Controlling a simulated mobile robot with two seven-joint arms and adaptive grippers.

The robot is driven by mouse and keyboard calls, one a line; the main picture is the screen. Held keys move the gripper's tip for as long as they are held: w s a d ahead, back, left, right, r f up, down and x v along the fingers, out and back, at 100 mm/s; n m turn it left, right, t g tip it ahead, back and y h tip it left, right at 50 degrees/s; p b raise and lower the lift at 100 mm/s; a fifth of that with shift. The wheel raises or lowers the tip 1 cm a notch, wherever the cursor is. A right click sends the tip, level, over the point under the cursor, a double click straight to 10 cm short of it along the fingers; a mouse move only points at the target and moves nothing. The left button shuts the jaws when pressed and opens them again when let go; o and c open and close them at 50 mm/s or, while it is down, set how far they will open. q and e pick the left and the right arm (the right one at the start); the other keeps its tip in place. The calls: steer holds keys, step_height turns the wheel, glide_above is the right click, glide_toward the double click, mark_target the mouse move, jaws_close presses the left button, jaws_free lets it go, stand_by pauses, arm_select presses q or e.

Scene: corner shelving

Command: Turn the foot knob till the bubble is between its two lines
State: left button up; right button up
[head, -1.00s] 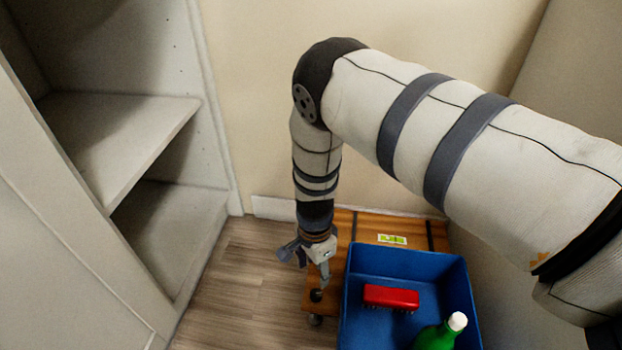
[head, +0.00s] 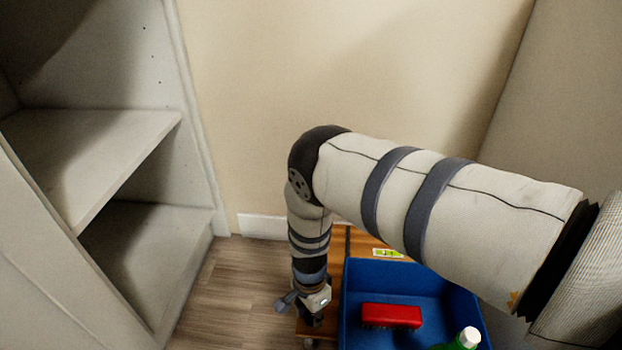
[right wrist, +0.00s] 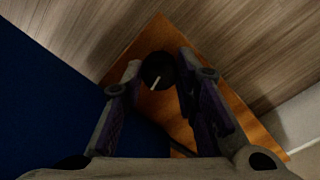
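The foot knob (right wrist: 157,70) is round and black with a white mark, at the corner of a wooden board (right wrist: 136,50) in the right wrist view. My right gripper (right wrist: 161,76) is open, with one finger on each side of the knob; I cannot tell whether either touches it. In the head view the right gripper (head: 312,312) points down over the board's front left corner and hides the knob. The yellow-green level vial (head: 387,253) lies on the board at the back; its bubble and lines are too small to read. My left gripper is out of view.
A blue crate (head: 352,300) stands on the board beside the gripper. It holds a red brush (head: 392,316) and a green bottle with a white cap (head: 466,339). White shelving (head: 90,150) stands at left, walls behind and at right. Wood floor (head: 235,285) is clear.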

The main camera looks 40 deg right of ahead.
jaws_close()
steer(key=shift+n, duration=0.3)
steer(key=n, duration=0.2)
steer(key=shift+n, duration=0.4)
steer(key=n, duration=0.3)
steer(key=shift+n, duration=0.3)
steer(key=n, duration=0.3)
steer(key=shift+n, duration=2.2)
steer(key=shift+w, duration=0.1)
